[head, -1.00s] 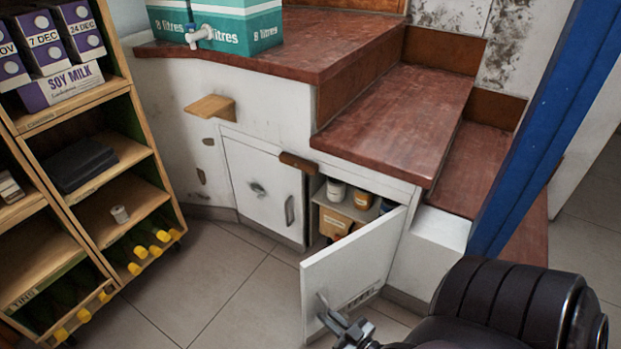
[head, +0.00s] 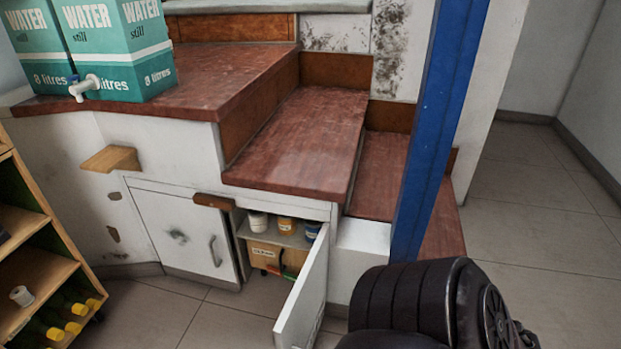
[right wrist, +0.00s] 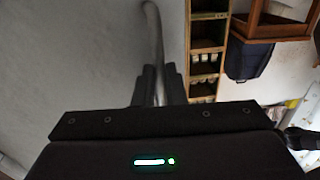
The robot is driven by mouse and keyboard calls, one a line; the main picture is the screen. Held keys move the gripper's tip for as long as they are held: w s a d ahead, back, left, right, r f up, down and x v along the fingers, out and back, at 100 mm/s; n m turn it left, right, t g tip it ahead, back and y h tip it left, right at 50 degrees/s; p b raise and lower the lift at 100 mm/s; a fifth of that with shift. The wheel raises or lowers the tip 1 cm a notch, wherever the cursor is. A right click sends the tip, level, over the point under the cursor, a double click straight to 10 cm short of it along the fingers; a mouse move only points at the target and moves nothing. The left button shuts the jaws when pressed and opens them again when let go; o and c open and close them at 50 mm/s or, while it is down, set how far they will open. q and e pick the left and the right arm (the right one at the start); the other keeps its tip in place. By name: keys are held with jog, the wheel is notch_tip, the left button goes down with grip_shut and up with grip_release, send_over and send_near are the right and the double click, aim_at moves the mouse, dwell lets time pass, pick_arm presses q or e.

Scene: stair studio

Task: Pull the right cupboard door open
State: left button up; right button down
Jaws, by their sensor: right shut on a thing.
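The right cupboard door (head: 305,292) is white and stands partly open, swung out from the cupboard under the steps. Its hinged side is on the right, and its free edge points toward me. In the right wrist view, my right gripper (right wrist: 158,78) is shut on the door's curved metal handle (right wrist: 154,28), with the pale door face (right wrist: 75,65) to the left. In the head view only my dark right arm shows at the lower right; the gripper and handle are out of sight. My left gripper is in neither view.
The left cupboard door (head: 185,232) is closed. Inside the open cupboard are jars (head: 287,226) on a shelf and a wooden box (head: 262,257) below. A blue post (head: 437,130) stands right of the steps. A wooden rack (head: 35,270) is at left, with clear floor between.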

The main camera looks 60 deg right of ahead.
jog(key=c, duration=1.5)
grip_release()
jog(key=shift+s, duration=0.1)
jog(key=v, duration=0.7)
jog(key=shift+s+d+p, duration=0.1)
jog(key=shift+s+p, duration=0.2)
jog(key=shift+p, duration=0.05)
